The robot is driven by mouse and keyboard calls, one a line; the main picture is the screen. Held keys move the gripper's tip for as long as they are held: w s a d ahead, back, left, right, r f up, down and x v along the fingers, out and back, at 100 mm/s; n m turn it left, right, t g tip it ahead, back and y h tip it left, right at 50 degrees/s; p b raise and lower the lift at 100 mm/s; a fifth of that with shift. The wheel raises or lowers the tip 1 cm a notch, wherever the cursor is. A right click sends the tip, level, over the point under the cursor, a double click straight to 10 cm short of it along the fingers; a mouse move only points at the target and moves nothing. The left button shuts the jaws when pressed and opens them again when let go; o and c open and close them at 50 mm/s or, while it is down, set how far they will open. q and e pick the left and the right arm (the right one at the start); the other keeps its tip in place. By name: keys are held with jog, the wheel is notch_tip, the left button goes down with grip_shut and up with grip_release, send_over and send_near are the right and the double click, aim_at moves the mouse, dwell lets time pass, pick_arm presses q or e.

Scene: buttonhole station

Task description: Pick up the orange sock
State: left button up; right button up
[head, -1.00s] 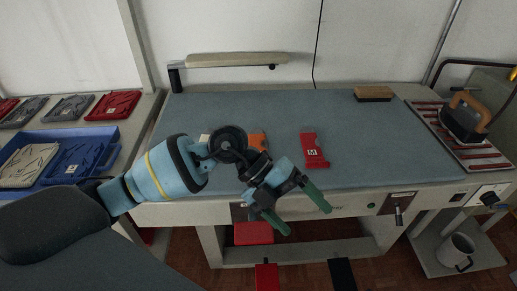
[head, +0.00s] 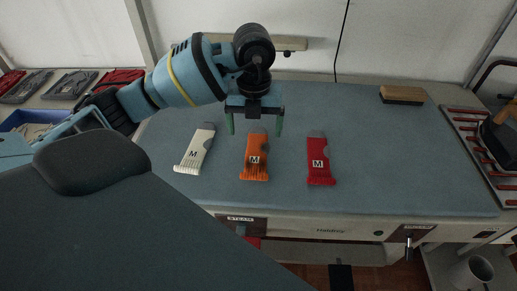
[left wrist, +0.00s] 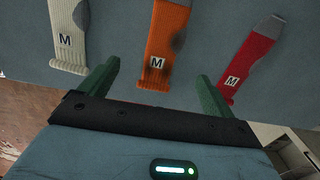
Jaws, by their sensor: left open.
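The orange sock (head: 255,158) lies flat on the blue-grey table, between a white sock (head: 194,150) and a red sock (head: 320,162); each bears an M label. My left gripper (head: 255,130) is open and empty above the far end of the orange sock, its green fingers pointing down. In the left wrist view the orange sock (left wrist: 160,40) shows ahead of and between the two open fingers (left wrist: 158,88), apart from them. The white sock (left wrist: 70,40) and the red sock (left wrist: 250,60) lie to either side there. My right gripper is not in view.
A wooden-backed brush (head: 402,95) lies at the table's back right. An iron (head: 503,130) stands on a striped rest at the right edge. The blue-grey table top (head: 400,160) is clear right of the red sock. A padded arm crosses the back.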

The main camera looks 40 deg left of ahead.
aim_at(257, 153)
pick_arm(q)
jog(key=shift+f, duration=1.5)
notch_tip(257, 153, down, 4)
jog(key=shift+w+d+f, duration=0.1)
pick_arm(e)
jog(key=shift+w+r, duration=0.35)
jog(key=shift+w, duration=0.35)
pick_arm(q)
jog(key=shift+c, duration=0.7)
jog(key=c, duration=0.9)
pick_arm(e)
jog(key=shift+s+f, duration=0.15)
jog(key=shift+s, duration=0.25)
